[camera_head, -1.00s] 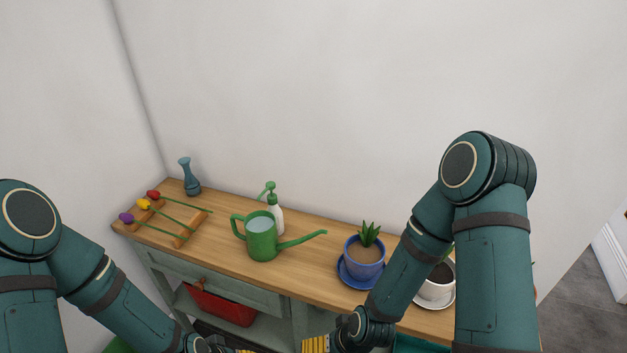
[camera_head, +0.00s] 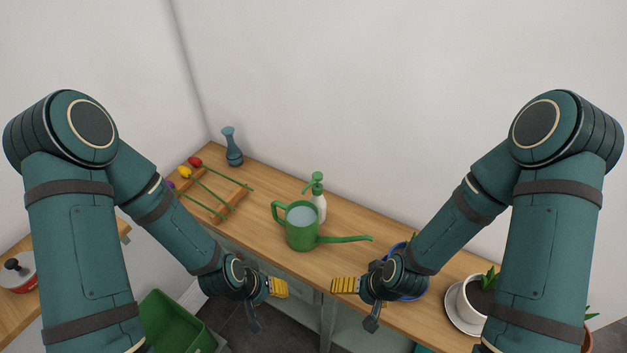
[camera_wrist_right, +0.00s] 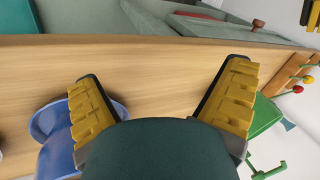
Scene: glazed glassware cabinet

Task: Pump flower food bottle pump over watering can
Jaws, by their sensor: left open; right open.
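The flower food bottle (camera_head: 320,207) is white with a green pump head (camera_head: 315,182). It stands upright on the wooden table, just behind the green watering can (camera_head: 301,238), which partly hides it. The can is upright with its spout pointing right. My left gripper (camera_head: 279,288) is open and empty, in front of the table and lower left of the can. My right gripper (camera_head: 345,286) is open and empty near the table's front edge, lower right of the can. The right wrist view shows its spread yellow fingers (camera_wrist_right: 162,72) and part of the green can (camera_wrist_right: 262,116) at the right.
A blue pot (camera_head: 414,290) is partly behind my right arm, with a white potted plant (camera_head: 472,303) farther right. A blue vase (camera_head: 233,148) and a wooden rack (camera_head: 229,207) with flowers are at the left. A green bin (camera_head: 172,322) is on the floor.

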